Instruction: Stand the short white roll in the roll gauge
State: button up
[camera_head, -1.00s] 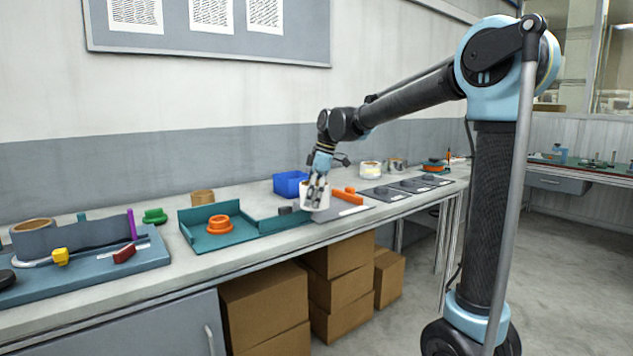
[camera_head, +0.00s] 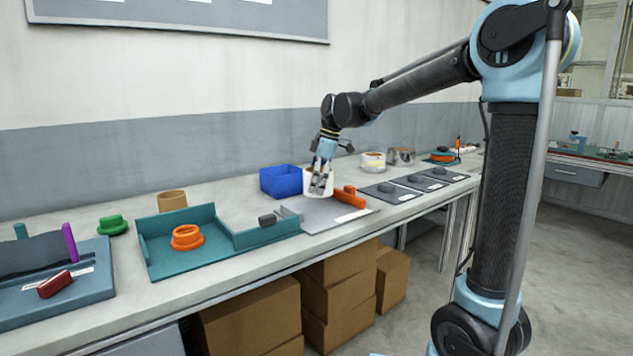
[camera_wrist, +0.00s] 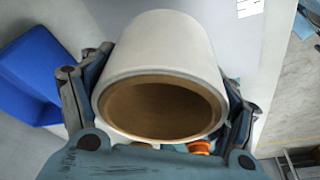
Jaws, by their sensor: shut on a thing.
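The short white roll (camera_head: 318,184) is held by my gripper (camera_head: 320,180), with fingers on opposite sides of it. In the wrist view the white roll (camera_wrist: 160,48) fills the middle, its brown open core facing the camera. A grey plate (camera_head: 318,214) with an orange raised bar (camera_head: 349,196) and a white label lies below; it looks like the roll gauge. The roll appears over the plate's back part, left of the orange bar. I cannot tell whether it touches the plate.
A blue bin (camera_head: 282,181) stands close behind and left of the roll. A teal tray (camera_head: 160,262) with an orange ring (camera_head: 187,237) is to the left. Dark plates with round pieces (camera_head: 387,187) lie to the right. More rolls (camera_head: 373,162) stand at the back.

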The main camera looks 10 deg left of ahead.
aim_at(312, 209)
jog(key=x, duration=0.3)
jog(key=shift+d+f, duration=0.15)
jog(key=shift+d, duration=0.1)
jog(key=shift+f, duration=0.7)
jog(key=shift+d+f, duration=0.1)
jog(key=shift+f, duration=0.4)
dwell(1.2)
jog(key=o, duration=0.9)
jog(key=shift+o, duration=0.2)
jog(key=v, duration=1.1)
dwell(0.4)
